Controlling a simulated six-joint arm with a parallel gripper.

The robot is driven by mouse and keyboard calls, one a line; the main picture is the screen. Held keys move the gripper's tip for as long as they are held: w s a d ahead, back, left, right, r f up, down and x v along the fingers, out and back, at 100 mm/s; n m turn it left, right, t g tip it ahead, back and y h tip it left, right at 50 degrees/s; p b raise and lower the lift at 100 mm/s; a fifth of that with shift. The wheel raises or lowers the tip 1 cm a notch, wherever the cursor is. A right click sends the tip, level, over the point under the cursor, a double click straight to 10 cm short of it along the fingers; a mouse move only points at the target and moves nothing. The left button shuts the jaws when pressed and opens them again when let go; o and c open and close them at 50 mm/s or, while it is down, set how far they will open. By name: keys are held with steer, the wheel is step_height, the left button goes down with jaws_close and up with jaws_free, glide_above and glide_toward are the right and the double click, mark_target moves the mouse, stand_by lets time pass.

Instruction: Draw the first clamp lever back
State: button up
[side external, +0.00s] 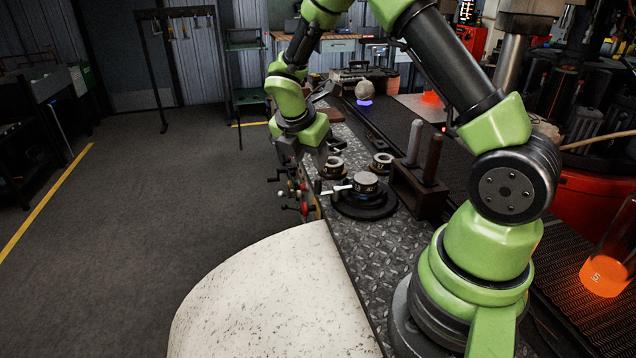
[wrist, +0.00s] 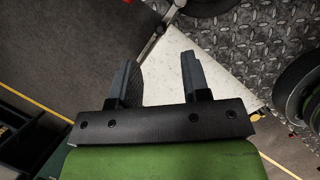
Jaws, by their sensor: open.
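A round grey mould (side external: 365,182) with a number on its side sits on a dark round base (side external: 364,206) on the metal plate bench. A lever with a pale handle (side external: 337,188) sticks out to the left of this mould. In the wrist view a thin grey rod (wrist: 154,43), perhaps this lever, runs down from the top edge, beyond my fingers. My gripper (side external: 308,160) hangs above the bench's left edge, behind and left of the mould. In the wrist view my gripper (wrist: 163,78) is open, with nothing between its fingers. Its contact with the lever cannot be seen.
Two smaller round moulds (side external: 333,167) (side external: 381,163) stand behind the numbered one. A dark block with two upright handles (side external: 420,190) stands to the right. Red and green knobs (side external: 298,196) line the bench's left side. A pale speckled surface (side external: 275,295) lies clear in front.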

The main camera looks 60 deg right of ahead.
mark_target(317, 180)
steer(key=x, duration=0.9)
steer(key=shift+f, duration=0.1)
jaws_close()
